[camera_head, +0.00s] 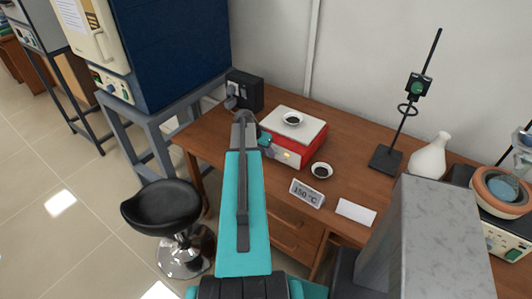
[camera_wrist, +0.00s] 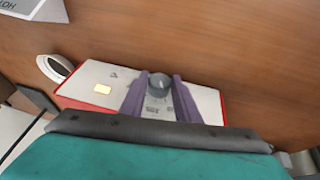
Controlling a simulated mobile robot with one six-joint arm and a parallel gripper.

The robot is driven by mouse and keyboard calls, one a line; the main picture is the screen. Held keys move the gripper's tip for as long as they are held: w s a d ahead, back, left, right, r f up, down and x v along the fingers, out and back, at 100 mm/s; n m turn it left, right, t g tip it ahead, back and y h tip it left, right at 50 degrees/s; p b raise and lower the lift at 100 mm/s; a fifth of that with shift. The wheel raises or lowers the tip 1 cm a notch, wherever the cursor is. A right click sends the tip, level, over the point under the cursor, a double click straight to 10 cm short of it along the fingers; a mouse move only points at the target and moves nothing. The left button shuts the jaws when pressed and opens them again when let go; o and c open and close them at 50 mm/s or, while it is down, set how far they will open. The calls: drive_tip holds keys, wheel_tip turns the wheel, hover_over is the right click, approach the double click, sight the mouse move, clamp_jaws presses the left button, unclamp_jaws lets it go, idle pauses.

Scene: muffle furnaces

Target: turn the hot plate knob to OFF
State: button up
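The hot plate (camera_head: 310,145) is a red box with a pale top, standing on the wooden desk. In the wrist view its pale front panel (camera_wrist: 90,78) has a lit amber display (camera_wrist: 102,89) and a round dark grey knob (camera_wrist: 159,81). My gripper (camera_head: 265,138) is at the left part of the front panel in the head view. In the wrist view my gripper's fingers (camera_wrist: 160,90) are apart, one on each side of the knob. I cannot tell whether they touch it. The knob's pointer and marks are too blurred to read.
A dish with dark contents (camera_head: 292,119) sits on the hot plate, and another dish (camera_head: 321,171) stands beside it. A "150 °C" sign (camera_head: 307,194) and a white card (camera_head: 356,212) are in front. A dark box (camera_head: 246,90) stands left; a stool (camera_head: 165,206) is by the desk.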

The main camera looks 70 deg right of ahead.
drive_tip(key=shift+w+d+f+g, duration=0.1)
drive_tip(key=shift+w+g, duration=0.05)
drive_tip(key=shift+g, duration=0.15)
drive_tip(key=g+b, duration=0.2)
drive_tip(key=w+n+g+y+b, duration=0.1)
drive_tip(key=shift+d+f+g, duration=0.15)
drive_tip(key=shift+f+g, duration=0.1)
drive_tip(key=shift+g, duration=0.15)
drive_tip(key=g+b, duration=0.1)
drive_tip(key=g, duration=0.1)
drive_tip(key=g+b, duration=0.1)
drive_tip(key=shift+w+f+n+g+y, duration=0.2)
drive_tip(key=shift+n+g+y, duration=0.1)
drive_tip(key=shift+n+g, duration=0.1)
drive_tip(key=shift+n+g+b, duration=0.3)
drive_tip(key=shift+g+b, duration=0.25)
drive_tip(key=shift+g, duration=0.25)
drive_tip(key=shift+s, duration=0.1)
drive_tip(key=o, duration=1)
drive_tip(key=shift+o, duration=0.2)
drive_tip(key=shift+s+r, duration=0.1)
drive_tip(key=shift+r, duration=0.05)
